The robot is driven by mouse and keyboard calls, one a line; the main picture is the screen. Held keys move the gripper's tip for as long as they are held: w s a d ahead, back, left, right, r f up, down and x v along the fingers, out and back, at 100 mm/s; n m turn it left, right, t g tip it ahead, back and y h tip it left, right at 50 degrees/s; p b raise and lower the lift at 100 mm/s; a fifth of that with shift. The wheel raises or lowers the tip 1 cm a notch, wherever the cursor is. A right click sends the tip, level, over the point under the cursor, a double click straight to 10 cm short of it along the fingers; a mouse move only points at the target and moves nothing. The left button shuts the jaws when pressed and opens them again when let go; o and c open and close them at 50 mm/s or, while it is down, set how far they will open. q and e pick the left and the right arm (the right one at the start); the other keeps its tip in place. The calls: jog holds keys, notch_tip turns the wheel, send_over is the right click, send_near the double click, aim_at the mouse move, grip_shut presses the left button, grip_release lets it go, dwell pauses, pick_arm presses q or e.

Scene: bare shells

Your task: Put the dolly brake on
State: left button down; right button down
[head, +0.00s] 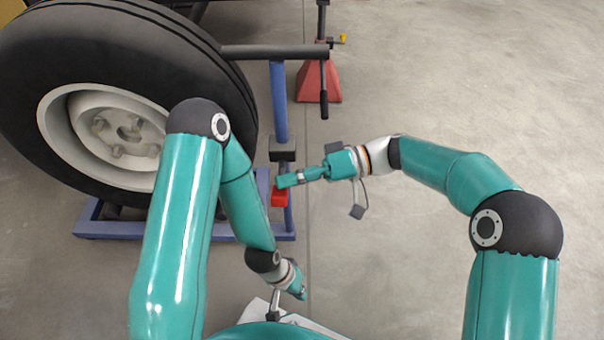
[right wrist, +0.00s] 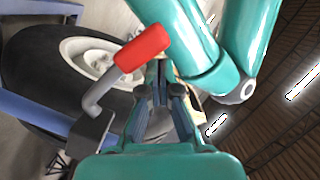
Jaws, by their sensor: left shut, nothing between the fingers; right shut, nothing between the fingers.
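The dolly (head: 150,231) is a blue frame with a large black tyre (head: 225,110) standing on it. Its brake lever has a red grip (head: 279,199) low at the dolly's right side. In the right wrist view the red grip (right wrist: 142,48) sits on a bent grey rod (right wrist: 100,93), just left of the fingertips. My right gripper (head: 281,183) is shut and empty, its tip over or beside the red grip; I cannot tell whether they touch. My left gripper (head: 301,294) is shut and empty, low near my base, well apart from the lever.
A blue post (head: 279,100) rises from the dolly, with a dark bar (head: 270,51) across its top and a black handle (head: 323,90) hanging down. A red stand (head: 317,80) is behind it. The concrete floor at right is clear.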

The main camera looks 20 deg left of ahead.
pick_arm(q)
jog(key=shift+w+a+r+p, duration=0.1)
jog(key=shift+w+r+p, duration=0.1)
jog(key=shift+w+p, duration=0.3)
pick_arm(e)
jog(key=s+v, duration=0.1)
jog(key=v, duration=0.9)
jog(key=shift+d+r, duration=0.25)
jog(key=shift+d, duration=0.1)
jog(key=shift+s, duration=0.1)
